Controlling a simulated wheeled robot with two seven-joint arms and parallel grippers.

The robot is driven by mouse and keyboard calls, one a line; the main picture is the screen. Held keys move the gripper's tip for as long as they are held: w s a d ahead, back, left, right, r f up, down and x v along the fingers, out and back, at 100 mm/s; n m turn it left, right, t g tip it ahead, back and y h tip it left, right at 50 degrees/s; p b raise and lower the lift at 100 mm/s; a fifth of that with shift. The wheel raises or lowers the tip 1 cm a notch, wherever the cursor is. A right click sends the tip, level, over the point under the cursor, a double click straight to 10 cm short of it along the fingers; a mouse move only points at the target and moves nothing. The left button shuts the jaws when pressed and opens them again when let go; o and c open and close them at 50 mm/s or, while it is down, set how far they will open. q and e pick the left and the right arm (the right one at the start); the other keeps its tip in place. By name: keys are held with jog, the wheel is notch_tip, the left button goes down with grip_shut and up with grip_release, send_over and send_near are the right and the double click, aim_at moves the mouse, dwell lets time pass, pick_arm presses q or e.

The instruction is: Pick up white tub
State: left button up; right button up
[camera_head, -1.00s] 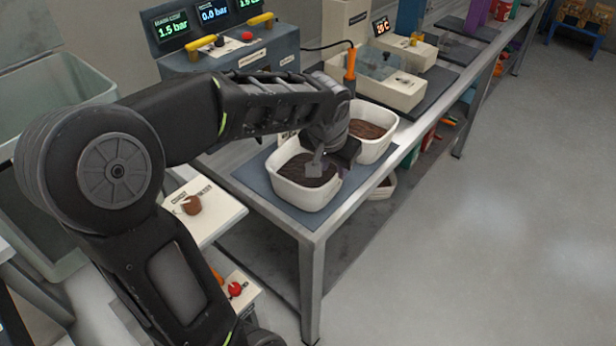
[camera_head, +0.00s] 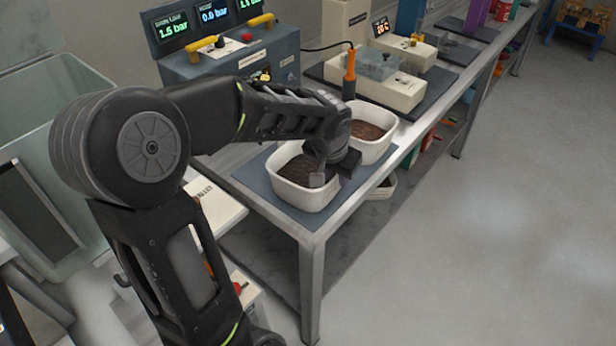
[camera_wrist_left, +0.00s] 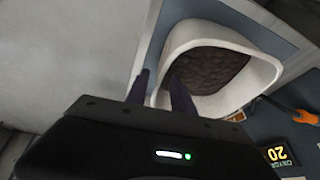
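The nearer white tub (camera_head: 300,198), filled with dark brown material, stands on a blue-grey mat at the bench's near end. It also shows in the left wrist view (camera_wrist_left: 264,72). My left gripper (camera_head: 320,172) is at the tub's right-hand wall. In the wrist view its two fingers (camera_wrist_left: 158,82) are apart, one outside the tub and one inside, with the wall between them. Firm contact cannot be seen. A second white tub (camera_head: 378,148) with brown contents stands just behind, partly hidden by my left arm. My right gripper is out of view.
A blue-grey control panel (camera_head: 220,62) with displays and yellow handles stands behind the tubs. An orange-handled tool (camera_head: 349,75) stands upright near a cream device (camera_head: 395,90). The bench edge (camera_head: 345,212) is close to the near tub. Open floor lies right.

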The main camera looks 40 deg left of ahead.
pick_arm(q)
jog(key=x, duration=0.4)
jog(key=shift+r, duration=0.1)
dwell(0.4)
grip_shut()
dwell(1.2)
